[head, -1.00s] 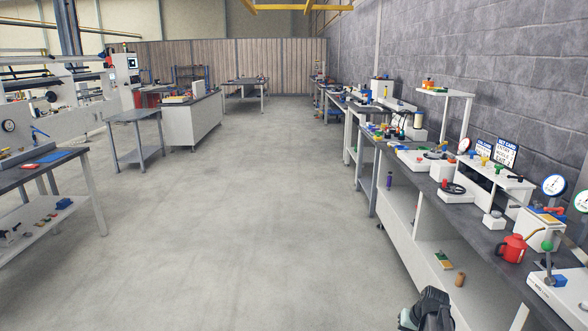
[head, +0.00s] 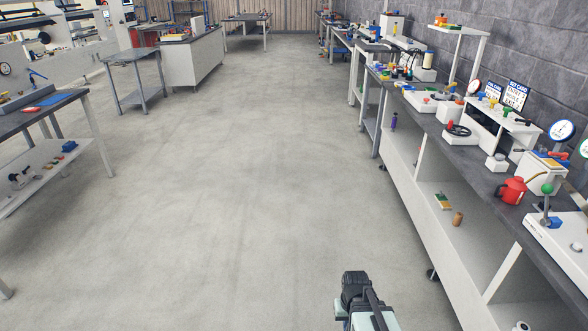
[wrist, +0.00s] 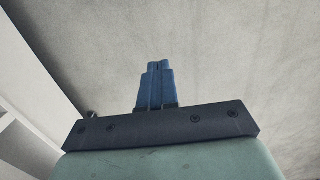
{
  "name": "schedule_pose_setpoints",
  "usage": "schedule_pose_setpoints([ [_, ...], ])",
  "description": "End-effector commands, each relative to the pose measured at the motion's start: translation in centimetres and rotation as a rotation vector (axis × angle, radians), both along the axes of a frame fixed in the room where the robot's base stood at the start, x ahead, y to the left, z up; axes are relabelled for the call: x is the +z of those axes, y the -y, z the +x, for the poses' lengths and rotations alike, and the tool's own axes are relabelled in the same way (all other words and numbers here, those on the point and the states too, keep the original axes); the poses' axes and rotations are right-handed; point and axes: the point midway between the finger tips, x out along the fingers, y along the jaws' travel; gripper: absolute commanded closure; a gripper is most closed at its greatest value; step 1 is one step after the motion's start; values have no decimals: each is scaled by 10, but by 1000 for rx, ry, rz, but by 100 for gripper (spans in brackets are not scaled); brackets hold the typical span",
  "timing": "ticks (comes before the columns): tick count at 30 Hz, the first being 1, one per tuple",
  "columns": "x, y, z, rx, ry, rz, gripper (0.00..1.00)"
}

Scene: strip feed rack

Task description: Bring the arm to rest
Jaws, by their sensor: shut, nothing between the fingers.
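My gripper shows in the wrist view (wrist: 158,66) with its two blue fingers together and nothing between them. Bare grey floor lies beyond the fingertips, and a pale edge of a bench runs along the left of that view. In the head view part of my arm shows at the bottom, over the floor and to the left of the right-hand bench (head: 440,185). The fingers cannot be made out in the head view.
The right-hand bench carries a red oil can (head: 511,190), a black handwheel (head: 458,130) and gauges (head: 561,131). Its lower shelf holds a brown cylinder (head: 458,219). A dark-topped table (head: 50,108) stands at left. The floor (head: 230,220) between is clear.

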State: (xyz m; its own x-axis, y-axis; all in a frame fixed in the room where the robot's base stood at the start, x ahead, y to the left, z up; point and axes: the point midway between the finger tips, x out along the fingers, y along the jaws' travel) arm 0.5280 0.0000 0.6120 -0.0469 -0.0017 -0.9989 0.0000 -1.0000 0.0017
Motion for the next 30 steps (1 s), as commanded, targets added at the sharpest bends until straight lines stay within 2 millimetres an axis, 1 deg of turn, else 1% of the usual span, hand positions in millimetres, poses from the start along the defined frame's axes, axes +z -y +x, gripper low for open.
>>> schedule_pose_setpoints([
  [1, -8, 0, -7, 0, -17, 0, 100],
  [5, -29, 0, -27, -1, -64, 1, 100],
  [11, -67, 1, -70, -2, -157, 1, 100],
  [15, -94, 1, -105, -2, -228, 1, 100],
  [20, -121, 1, -146, -4, -308, 2, 100],
  [21, -127, 1, -157, -4, -328, 2, 100],
  [27, -154, 1, -211, -5, -427, 2, 100],
  [30, -164, 1, -235, -5, -470, 2, 100],
])
